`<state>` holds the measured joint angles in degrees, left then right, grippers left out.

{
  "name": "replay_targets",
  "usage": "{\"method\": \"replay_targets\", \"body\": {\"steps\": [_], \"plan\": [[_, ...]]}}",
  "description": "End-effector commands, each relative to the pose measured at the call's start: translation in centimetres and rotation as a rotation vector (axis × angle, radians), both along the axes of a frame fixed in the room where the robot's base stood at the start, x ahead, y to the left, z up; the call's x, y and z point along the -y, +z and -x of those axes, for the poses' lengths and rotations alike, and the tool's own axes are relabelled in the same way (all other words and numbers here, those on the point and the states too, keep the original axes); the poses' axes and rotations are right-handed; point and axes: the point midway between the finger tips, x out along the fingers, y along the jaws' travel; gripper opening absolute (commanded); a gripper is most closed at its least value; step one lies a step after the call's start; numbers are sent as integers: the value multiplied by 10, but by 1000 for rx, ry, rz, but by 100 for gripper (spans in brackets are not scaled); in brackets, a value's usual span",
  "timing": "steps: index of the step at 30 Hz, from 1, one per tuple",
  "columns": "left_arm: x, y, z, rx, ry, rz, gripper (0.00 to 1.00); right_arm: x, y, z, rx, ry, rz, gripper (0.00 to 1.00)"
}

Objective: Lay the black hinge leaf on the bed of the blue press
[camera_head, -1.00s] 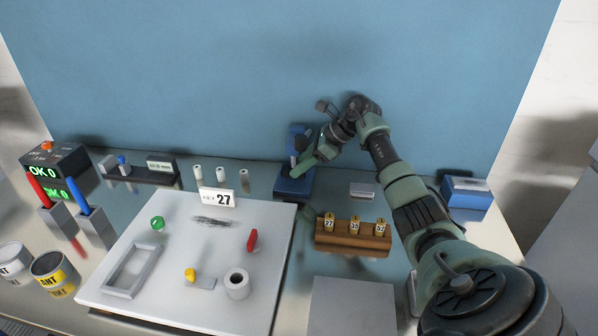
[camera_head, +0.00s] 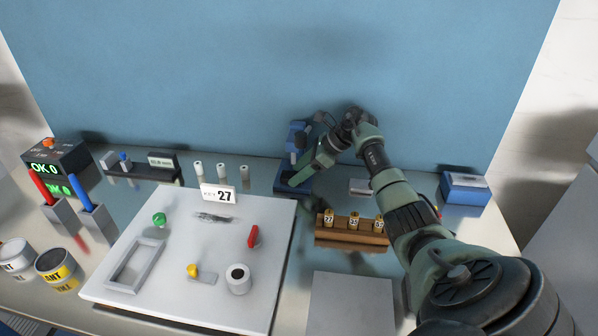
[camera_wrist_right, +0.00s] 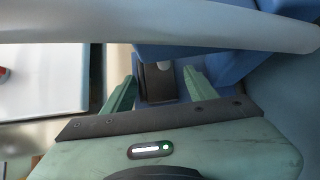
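The blue press (camera_head: 287,187) stands at the back of the table, partly covered by my right gripper (camera_head: 297,175). In the right wrist view my right gripper (camera_wrist_right: 158,88) has its two green fingers spread apart, pointing at the press (camera_wrist_right: 222,58). A black flat piece (camera_wrist_right: 157,88), which looks like the hinge leaf, lies between the fingers against the blue press. Gaps show between it and the fingers. A small grey rounded part shows at its far end. I cannot tell whether it lies flat on the bed. My left gripper is out of view.
A white board (camera_head: 130,312) with small parts fills the front left. A wooden block with numbered pieces (camera_head: 350,238) stands right of it. A blue box (camera_head: 466,190) is at the right. A pale bar crosses the top of the wrist view (camera_wrist_right: 120,28).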

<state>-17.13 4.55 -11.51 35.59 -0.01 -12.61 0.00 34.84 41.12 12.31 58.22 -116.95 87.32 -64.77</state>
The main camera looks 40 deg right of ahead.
Motion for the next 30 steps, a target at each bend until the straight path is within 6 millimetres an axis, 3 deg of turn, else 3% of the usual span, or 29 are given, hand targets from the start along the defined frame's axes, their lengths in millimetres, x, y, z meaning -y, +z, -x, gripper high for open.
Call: {"method": "replay_targets", "body": {"steps": [3,7,21,30], "plan": [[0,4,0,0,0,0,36,-1,4,0,0,1,-1,57],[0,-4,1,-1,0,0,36,8,12,8,1,-1,5,57],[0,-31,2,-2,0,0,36,45,80,55,0,-1,3,57],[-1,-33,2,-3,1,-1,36,50,92,62,0,0,0,57]]}}
